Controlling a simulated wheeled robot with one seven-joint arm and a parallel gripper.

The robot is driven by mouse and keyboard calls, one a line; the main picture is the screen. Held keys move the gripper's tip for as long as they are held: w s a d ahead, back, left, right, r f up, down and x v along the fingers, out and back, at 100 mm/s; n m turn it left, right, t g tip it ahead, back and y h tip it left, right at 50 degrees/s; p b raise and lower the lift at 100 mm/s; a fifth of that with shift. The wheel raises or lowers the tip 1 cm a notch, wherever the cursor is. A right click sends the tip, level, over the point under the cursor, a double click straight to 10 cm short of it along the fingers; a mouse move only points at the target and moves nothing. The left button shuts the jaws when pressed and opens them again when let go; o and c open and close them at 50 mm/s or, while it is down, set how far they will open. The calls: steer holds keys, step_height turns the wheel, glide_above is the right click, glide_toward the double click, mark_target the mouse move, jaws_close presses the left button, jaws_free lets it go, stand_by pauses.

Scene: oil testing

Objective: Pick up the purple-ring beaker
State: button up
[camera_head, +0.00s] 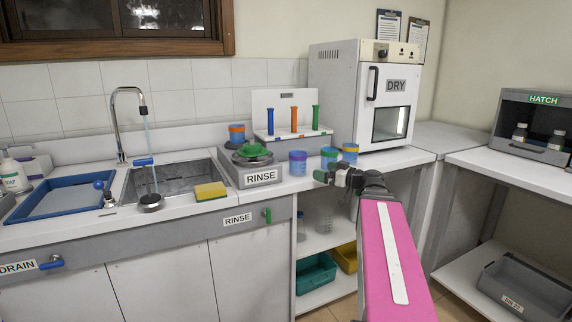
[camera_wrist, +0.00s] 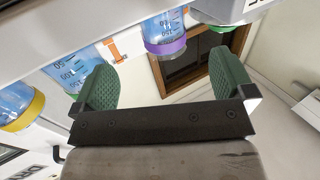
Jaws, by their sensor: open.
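The purple-ring beaker (camera_head: 298,163) stands upright on the counter, holding blue liquid, right of the RINSE unit. In the wrist view the beaker (camera_wrist: 164,32) is at the top, upside down in the picture, ahead of the gap between my fingers. My gripper (camera_head: 324,177) is in front of the counter, to the right of and below the beaker. Its green ridged fingers are spread and empty in the wrist view (camera_wrist: 162,82). I cannot tell the exact distance to the beaker.
A green-ring beaker (camera_head: 329,158) and a yellow-ring beaker (camera_head: 350,153) stand close on the right. Behind is a rack (camera_head: 293,133) with coloured tubes. The RINSE unit (camera_head: 262,178) is left; an orange-ring beaker (camera_head: 237,134) is farther back. The DRY oven (camera_head: 365,95) stands right.

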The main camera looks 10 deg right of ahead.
mark_target(305, 165)
steer(key=x, duration=1.1)
steer(key=shift+s, duration=0.1)
steer(key=shift+d, duration=0.1)
steer(key=c, duration=1)
